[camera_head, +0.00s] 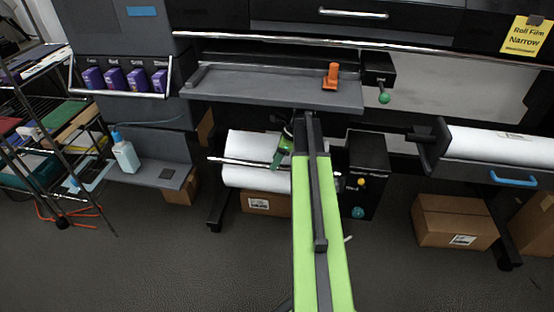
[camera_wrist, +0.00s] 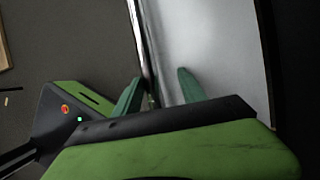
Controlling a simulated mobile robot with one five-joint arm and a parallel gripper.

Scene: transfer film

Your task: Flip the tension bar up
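The tension bar (camera_head: 238,161) is a thin silver rod running across the front of the white film roll (camera_head: 240,145) low on the printer. My gripper (camera_head: 283,151) is at the roll, over the middle of the bar; my arm hides part of both. In the wrist view, the bar (camera_wrist: 142,42) runs down the picture beside the white film (camera_wrist: 205,40) and reaches the space between the green fingers of my gripper (camera_wrist: 161,76). The fingers are apart. I cannot tell whether either finger touches the bar.
A black box with knobs (camera_head: 366,175) stands right of the roll. A grey shelf (camera_head: 270,90) with an orange clamp (camera_head: 332,76) overhangs it. Cardboard boxes (camera_head: 455,220) lie below. A wire rack (camera_head: 50,130) stands left. The front floor (camera_head: 160,265) is clear.

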